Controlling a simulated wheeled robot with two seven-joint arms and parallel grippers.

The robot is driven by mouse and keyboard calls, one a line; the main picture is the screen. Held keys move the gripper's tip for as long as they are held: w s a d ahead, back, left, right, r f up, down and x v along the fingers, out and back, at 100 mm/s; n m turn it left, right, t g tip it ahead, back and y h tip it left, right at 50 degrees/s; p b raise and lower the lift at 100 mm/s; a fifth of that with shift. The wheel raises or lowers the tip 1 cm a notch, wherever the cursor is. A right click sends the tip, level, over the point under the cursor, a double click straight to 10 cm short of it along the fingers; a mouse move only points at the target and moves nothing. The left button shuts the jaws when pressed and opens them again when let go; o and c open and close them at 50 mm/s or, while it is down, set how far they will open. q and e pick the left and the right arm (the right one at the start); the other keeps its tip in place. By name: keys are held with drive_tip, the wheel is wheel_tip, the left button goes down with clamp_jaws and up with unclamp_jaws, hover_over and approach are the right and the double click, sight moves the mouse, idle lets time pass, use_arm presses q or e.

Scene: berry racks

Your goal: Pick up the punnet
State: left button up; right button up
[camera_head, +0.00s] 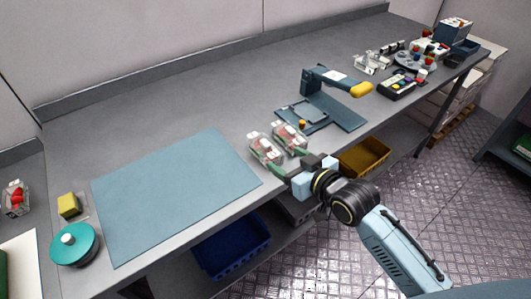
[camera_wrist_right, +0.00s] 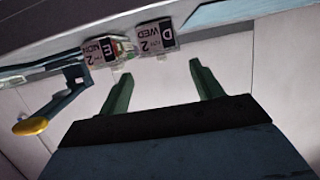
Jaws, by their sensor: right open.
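Two clear punnets with red berries stand side by side on the grey bench in the head view: a left one (camera_head: 265,148) and a right one (camera_head: 290,135). In the right wrist view, one punnet's label reads MON (camera_wrist_right: 101,51) and the other's reads WED (camera_wrist_right: 154,39). My right gripper (camera_head: 279,156) is open, its green fingers close to the front of the punnets. In the wrist view its fingertips (camera_wrist_right: 160,68) are apart and empty; the WED punnet shows beyond the gap, the MON punnet beyond the left finger. My left gripper is out of view.
A blue mat (camera_head: 170,195) lies left of the punnets. A blue press-like stand (camera_head: 313,81) with a yellow-ended arm is just behind and right. A teal round container (camera_head: 75,246) and yellow block (camera_head: 69,205) are far left. Blue (camera_head: 232,248) and yellow (camera_head: 364,158) bins sit below.

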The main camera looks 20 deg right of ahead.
sight(269, 148)
drive_tip(key=b+x, duration=0.1)
drive_tip(key=x, duration=0.9)
drive_tip(key=shift+r, duration=0.15)
drive_tip(key=shift+s, duration=0.1)
drive_tip(key=c, duration=0.8)
